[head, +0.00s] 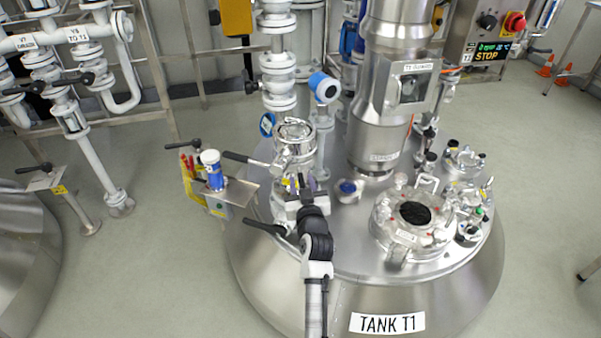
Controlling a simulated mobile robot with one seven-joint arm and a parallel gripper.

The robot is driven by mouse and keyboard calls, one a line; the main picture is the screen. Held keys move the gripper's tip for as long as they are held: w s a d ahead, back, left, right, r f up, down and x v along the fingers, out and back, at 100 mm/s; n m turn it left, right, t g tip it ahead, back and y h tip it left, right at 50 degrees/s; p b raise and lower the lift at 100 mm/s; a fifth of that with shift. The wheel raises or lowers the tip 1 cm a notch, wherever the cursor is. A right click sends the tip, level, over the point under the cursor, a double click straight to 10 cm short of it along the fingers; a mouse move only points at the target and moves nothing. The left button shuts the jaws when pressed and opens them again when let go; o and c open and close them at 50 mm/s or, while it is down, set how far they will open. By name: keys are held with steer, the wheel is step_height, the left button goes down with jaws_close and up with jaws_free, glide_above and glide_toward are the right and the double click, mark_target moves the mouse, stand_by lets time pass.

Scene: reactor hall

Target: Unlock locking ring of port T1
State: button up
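The tank T1 (262,275) is a large steel vessel with a domed top. Near the left of its top stands a steel port fitting with a round ring (294,133); it looks like port T1, but I cannot read a label on it. A lever with a black grip (245,159) sticks out to its left. My gripper (297,184) is just in front of and below this fitting, at the end of my arm. The arm hides the fitting's lower front. The fingertips are small and partly hidden, so I cannot tell whether they are open or touch anything.
A second black lever (265,227) lies left of my gripper. A bracket with a blue-and-white bottle (212,170) stands at the left. A tall steel column (380,120) and a round hatch (407,226) are to the right. White pipes (275,60) rise behind.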

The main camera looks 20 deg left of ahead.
mark_target(299, 167)
steer(key=shift+x, duration=1.65)
jaws_close()
